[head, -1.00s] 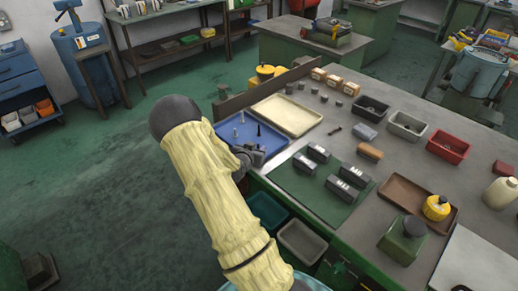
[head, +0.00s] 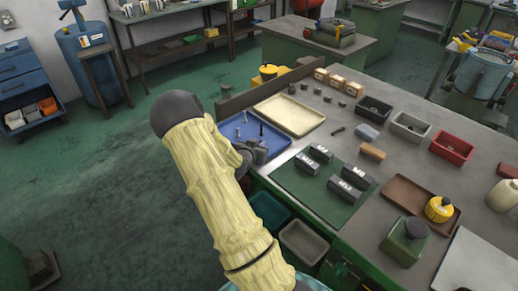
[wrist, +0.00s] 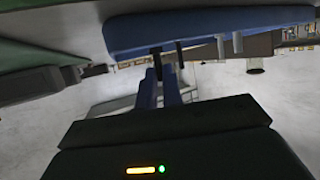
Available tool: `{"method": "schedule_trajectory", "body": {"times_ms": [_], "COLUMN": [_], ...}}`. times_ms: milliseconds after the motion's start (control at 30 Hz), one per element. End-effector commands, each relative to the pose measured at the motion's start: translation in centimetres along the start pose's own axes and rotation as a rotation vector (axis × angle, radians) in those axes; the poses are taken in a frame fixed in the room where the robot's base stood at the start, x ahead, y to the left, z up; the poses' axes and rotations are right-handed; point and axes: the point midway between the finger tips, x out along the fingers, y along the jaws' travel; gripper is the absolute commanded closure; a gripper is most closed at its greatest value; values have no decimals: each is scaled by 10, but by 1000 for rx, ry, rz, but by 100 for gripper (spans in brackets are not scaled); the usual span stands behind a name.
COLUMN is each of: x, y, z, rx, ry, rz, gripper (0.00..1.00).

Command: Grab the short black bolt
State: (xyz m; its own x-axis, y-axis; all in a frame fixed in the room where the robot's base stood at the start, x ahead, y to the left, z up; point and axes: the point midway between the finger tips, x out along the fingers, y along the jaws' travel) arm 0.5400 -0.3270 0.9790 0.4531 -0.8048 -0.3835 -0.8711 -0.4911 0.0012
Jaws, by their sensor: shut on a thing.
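The blue tray (head: 228,132) lies at the left edge of the bench with upright bolts in it. In the head view a black bolt (head: 261,130) and grey bolts (head: 238,132) show there. My gripper (head: 250,152) is at the tray's near edge, and my arm hides part of that area. In the wrist view the tray (wrist: 205,30) appears upside down at the top. My fingers (wrist: 160,88) are closed around a black bolt (wrist: 157,62). Another black bolt (wrist: 180,56) stands close beside it, and grey bolts (wrist: 237,43) stand further right. I cannot compare the black bolts' lengths surely.
A cream tray (head: 290,115) adjoins the blue tray, with an upright board (head: 255,92) behind. A green mat (head: 300,192) with several dark blocks (head: 321,154) lies close on the right. Teal and grey bins (head: 302,240) sit below the bench edge.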

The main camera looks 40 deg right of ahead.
Motion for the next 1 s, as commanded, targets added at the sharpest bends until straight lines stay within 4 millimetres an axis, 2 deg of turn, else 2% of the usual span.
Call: {"method": "schedule_trajectory", "body": {"times_ms": [300,500,1000], "x": [-22,-32,-34], "y": [-2,-1,-1], "z": [-50,-75,-79], "rx": [4,2,0], "ry": [3,2,0], "rz": [-4,-2,-2], "gripper": [100,100,100]}}
